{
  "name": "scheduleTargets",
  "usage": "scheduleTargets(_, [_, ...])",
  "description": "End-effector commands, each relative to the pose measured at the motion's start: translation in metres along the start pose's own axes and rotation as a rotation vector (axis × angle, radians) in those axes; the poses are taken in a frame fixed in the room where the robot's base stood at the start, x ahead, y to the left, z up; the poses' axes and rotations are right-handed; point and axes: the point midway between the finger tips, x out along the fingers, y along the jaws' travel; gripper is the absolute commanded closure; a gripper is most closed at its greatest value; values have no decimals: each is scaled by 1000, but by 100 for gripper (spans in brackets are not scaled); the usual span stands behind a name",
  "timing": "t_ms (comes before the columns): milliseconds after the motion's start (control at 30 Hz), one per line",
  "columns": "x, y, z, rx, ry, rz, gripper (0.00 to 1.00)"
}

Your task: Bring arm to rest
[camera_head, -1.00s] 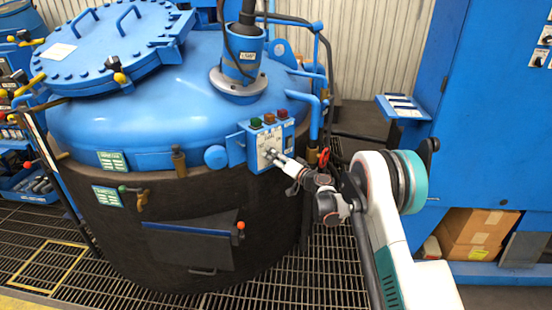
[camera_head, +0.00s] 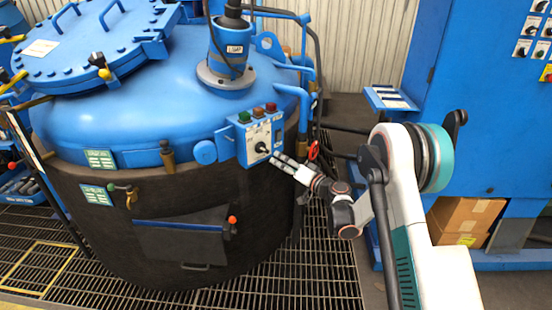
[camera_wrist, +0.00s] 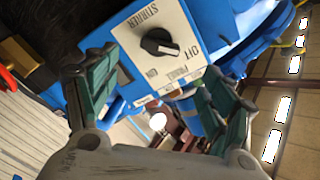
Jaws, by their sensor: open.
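My gripper (camera_head: 283,163) is just right of and below the control box on the blue furnace, with its fingers toward the box. In the wrist view my gripper (camera_wrist: 160,112) has its two fingers spread apart with nothing between them. The control box (camera_head: 261,135) carries a black knob (camera_head: 261,147) and a row of green, red and brown buttons. In the wrist view the black knob (camera_wrist: 160,42) sits on a white plate marked STIRRER, OFF and ON, beyond the fingertips. The knob's pointer lies toward the OFF side. The fingers look apart from the knob.
The furnace (camera_head: 140,110) fills the left and middle. A blue cabinet (camera_head: 475,110) with a small shelf (camera_head: 391,98) stands at right, and a cardboard box (camera_head: 465,220) sits low in it. Blue pipes (camera_head: 305,90) rise behind the gripper. Grating (camera_head: 330,270) covers the floor.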

Motion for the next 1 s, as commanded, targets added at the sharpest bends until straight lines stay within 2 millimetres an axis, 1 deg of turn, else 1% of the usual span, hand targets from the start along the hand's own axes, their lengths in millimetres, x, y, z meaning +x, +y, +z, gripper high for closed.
scheduleTargets(33, [-5,0,0,0,0,0,24])
scheduleTargets(167, [-12,0,0,0,0,0,24])
scheduleTargets(467, [-13,0,0,0,0,0,24])
scheduleTargets(567, [-14,-4,-2,-2,-5,4,24])
scheduleTargets(667, [-16,-15,-11,-10,-25,18,24])
scheduleTargets(767, [-22,-34,-23,-25,-61,45,24])
scheduleTargets(867, [-32,-56,-35,-42,-106,80,24])
scheduleTargets(1000, [-51,-86,-48,-66,-166,136,24])
